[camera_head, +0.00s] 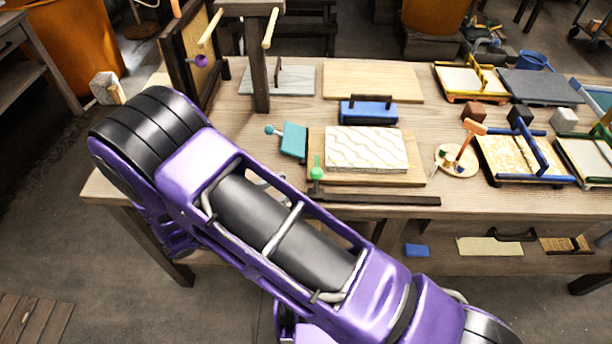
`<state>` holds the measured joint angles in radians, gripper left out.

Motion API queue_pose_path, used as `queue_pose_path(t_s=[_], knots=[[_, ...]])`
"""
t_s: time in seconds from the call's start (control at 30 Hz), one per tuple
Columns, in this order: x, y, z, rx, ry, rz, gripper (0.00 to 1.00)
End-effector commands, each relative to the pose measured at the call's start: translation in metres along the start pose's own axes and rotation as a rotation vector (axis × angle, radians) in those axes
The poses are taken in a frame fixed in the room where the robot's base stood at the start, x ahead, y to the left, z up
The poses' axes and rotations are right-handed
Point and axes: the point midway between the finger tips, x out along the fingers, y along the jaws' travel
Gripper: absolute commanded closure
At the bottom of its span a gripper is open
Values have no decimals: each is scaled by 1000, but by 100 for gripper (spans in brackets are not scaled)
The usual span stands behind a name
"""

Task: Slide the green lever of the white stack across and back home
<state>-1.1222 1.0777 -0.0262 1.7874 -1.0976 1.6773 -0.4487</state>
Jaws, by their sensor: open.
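The green lever (316,173) has a round green knob and stands upright at the front left corner of the board. It is at the left end of a dark rail (385,199) that runs along the table's front edge. My purple arm crosses the lower left in front of the table. My gripper is not in view.
A teal block with a knob (293,139) lies left of the stack, and a blue handled block (368,111) lies behind it. A wooden post (260,75) rises at the back left. An orange-handled tool on a round plate (457,162) and several framed trays crowd the right.

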Motion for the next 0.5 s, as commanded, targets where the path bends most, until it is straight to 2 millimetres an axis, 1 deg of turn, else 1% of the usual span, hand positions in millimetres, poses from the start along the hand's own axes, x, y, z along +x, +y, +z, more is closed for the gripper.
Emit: queue_pose_path(t_s=[0.03,0.1,0.2,0.33,0.5], knots=[[-12,1,-1,1,1,3,31],[-26,1,-1,2,0,3,31],[-41,0,-1,1,0,2,31],[-53,1,0,0,0,1,31],[-58,0,0,0,-1,-1,31]])
